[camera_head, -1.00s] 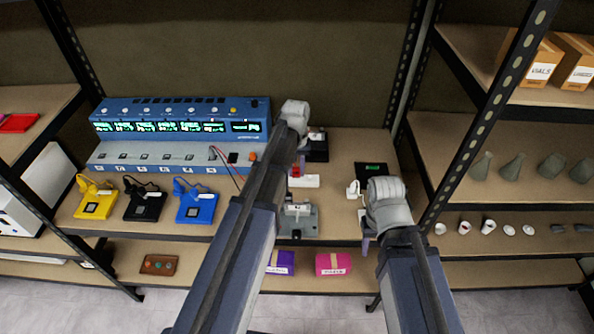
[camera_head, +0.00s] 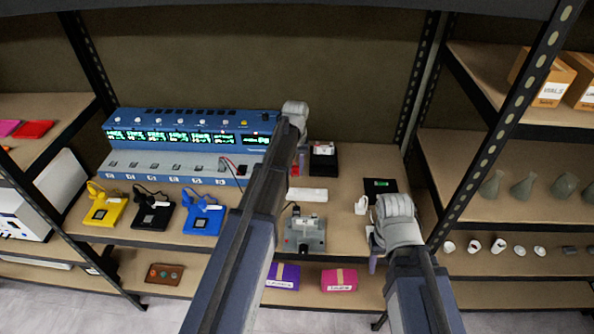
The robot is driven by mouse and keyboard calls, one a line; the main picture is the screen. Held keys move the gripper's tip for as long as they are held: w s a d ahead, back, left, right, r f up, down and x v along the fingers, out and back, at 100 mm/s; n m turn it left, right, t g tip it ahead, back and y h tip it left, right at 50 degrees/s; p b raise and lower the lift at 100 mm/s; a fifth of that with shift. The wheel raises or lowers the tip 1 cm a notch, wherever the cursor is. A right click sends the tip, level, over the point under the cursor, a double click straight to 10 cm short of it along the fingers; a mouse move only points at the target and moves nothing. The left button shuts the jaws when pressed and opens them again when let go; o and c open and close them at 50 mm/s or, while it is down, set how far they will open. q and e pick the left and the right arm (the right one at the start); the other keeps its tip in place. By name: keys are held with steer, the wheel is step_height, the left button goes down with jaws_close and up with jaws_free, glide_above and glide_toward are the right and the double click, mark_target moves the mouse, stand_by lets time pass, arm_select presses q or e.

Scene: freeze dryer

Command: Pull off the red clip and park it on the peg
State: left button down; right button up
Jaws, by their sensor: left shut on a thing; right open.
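A small red piece (camera_head: 295,169), which looks like the red clip, shows at the fingertips of my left gripper (camera_head: 298,164). The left gripper is shut on it, just above and behind the white strip (camera_head: 306,195) on the bench. My arm hides much of the hold and any lead running to it. A red wire (camera_head: 231,163) runs from the blue console toward my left arm. A grey fixture (camera_head: 304,237) with a small black-tipped post stands in front of the strip; I cannot tell if it bears the peg. My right gripper (camera_head: 373,257) is open and empty at the bench's front edge.
The blue console (camera_head: 190,127) stands at the back left, with yellow (camera_head: 98,211), black (camera_head: 151,216) and blue (camera_head: 203,218) units before it. A black box (camera_head: 322,160) stands behind the strip. A black pad (camera_head: 381,186) and a white piece (camera_head: 361,205) lie right.

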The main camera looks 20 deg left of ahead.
arm_select(q)
steer(key=shift+f, duration=0.2)
steer(key=shift+f+b, duration=2.75)
steer(key=shift+b, duration=0.2)
steer(key=shift+f+b, duration=1.25)
steer(key=c, duration=0.6)
jaws_free()
steer(key=shift+r, duration=0.2)
step_height(320, 180, up, 8)
steer(key=p, duration=0.8)
steer(key=shift+f, duration=0.2)
